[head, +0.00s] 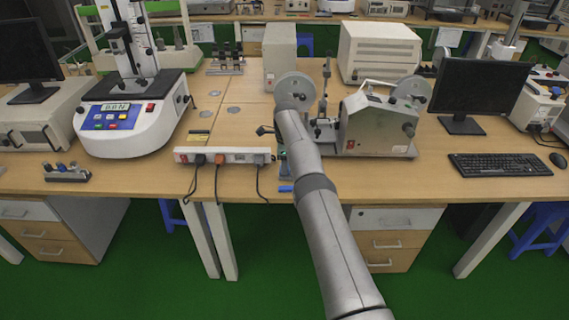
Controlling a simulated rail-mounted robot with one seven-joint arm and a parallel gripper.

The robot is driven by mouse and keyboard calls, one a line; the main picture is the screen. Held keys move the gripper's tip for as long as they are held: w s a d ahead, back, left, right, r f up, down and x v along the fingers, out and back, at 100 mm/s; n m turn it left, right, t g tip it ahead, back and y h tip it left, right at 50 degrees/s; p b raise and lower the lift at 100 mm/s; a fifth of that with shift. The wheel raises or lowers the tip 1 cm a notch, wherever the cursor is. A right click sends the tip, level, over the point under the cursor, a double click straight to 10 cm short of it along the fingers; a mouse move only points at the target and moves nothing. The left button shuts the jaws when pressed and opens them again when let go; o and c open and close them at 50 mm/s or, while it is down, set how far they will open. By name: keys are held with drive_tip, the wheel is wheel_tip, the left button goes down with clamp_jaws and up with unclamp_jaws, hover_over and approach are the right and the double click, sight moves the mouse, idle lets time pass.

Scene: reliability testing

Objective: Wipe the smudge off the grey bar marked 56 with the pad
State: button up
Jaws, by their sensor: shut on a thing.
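My gripper (284,172) is mostly hidden behind my own forearm, at the front edge of the bench just right of the power strip. Only its left side shows, with a small green light. A flat blue piece (286,188), which looks like the pad, sits at its lower end; the gripper appears shut on it. I cannot tell whether the pad touches anything. I cannot make out the grey bar marked 56 or its smudge; my arm covers part of the bench there.
A white power strip (222,155) with hanging cables lies left of my gripper. A grey machine with discs (375,125) stands right of my arm. A white tester (130,125) stands left, a monitor (483,88) and keyboard (500,163) right. Bare wood (232,125) shows behind the strip.

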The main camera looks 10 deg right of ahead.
drive_tip(key=shift+r+p, duration=2.1)
drive_tip(key=shift+r, duration=0.4)
